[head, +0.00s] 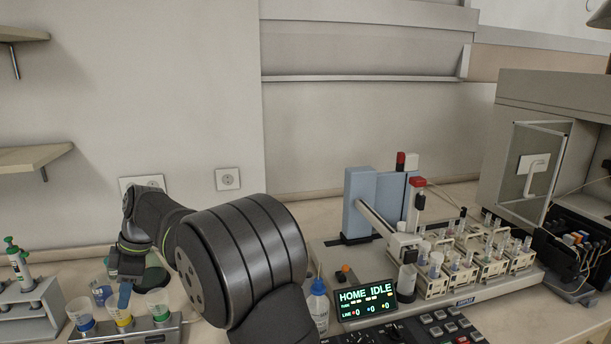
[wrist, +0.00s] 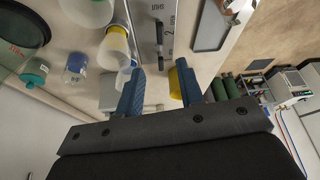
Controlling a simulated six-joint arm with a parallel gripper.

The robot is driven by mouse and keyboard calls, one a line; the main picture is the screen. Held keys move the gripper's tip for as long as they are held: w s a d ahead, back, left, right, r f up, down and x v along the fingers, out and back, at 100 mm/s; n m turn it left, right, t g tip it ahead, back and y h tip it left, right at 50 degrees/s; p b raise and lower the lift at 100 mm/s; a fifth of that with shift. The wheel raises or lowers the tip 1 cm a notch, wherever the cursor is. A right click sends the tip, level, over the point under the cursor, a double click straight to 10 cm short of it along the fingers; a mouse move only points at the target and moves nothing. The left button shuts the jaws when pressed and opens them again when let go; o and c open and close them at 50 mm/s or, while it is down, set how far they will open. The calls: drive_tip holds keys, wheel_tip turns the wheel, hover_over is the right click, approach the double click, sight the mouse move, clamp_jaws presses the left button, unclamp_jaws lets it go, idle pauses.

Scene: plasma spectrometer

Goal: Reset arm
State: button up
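My arm reaches to the lower left of the head view. My gripper (head: 124,293) points down there, by the row of small cups. In the wrist view my gripper (wrist: 160,70) has its two blue fingers apart, with a gap between them. A yellow item (wrist: 174,84) lies partly behind the right finger; I cannot tell whether they touch. Nothing is clearly held. In the head view the cup with a yellow base (head: 119,313) is right by the fingertips. The blue-based cup (head: 80,313) is to its left and the green-based cup (head: 158,305) to its right.
A rack with a green-topped pipette (head: 17,262) stands at far left. To the right are a wash bottle (head: 318,308), a display reading "HOME IDLE" (head: 366,300), a keypad (head: 440,328), an autosampler with vial racks (head: 490,268) and an instrument with an open door (head: 530,172).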

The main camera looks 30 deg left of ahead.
drive_tip(key=s+f+n+t+h, duration=0.1)
drive_tip(key=f+n+t, duration=0.1)
drive_tip(key=f, duration=0.1)
drive_tip(key=s+a+f+n+t, duration=0.1)
drive_tip(key=s+f+n+t, duration=0.1)
drive_tip(key=f, duration=0.2)
drive_tip(key=s+a+f+n+t+h, duration=0.1)
drive_tip(key=s+f+n+t, duration=0.1)
drive_tip(key=f+t, duration=0.1)
drive_tip(key=shift+a+f+h, duration=0.25)
drive_tip(key=shift+f+h, duration=0.05)
drive_tip(key=shift+s+a+f+n+t, duration=0.25)
drive_tip(key=shift+s+f+n+t, duration=0.15)
drive_tip(key=shift+t, duration=0.1)
drive_tip(key=shift+w, duration=0.15)
drive_tip(key=shift+w+d+r+m, duration=0.15)
drive_tip(key=shift+w+r+m, duration=0.1)
drive_tip(key=shift+r+m, duration=0.05)
drive_tip(key=w+d+r+m+g, duration=0.2)
drive_tip(key=w+r+m+g, duration=0.15)
drive_tip(key=r, duration=0.25)
drive_tip(key=m+g+y, duration=0.3)
drive_tip(key=m+g, duration=0.1)
approach(114, 342)
drive_tip(key=x, duration=0.8)
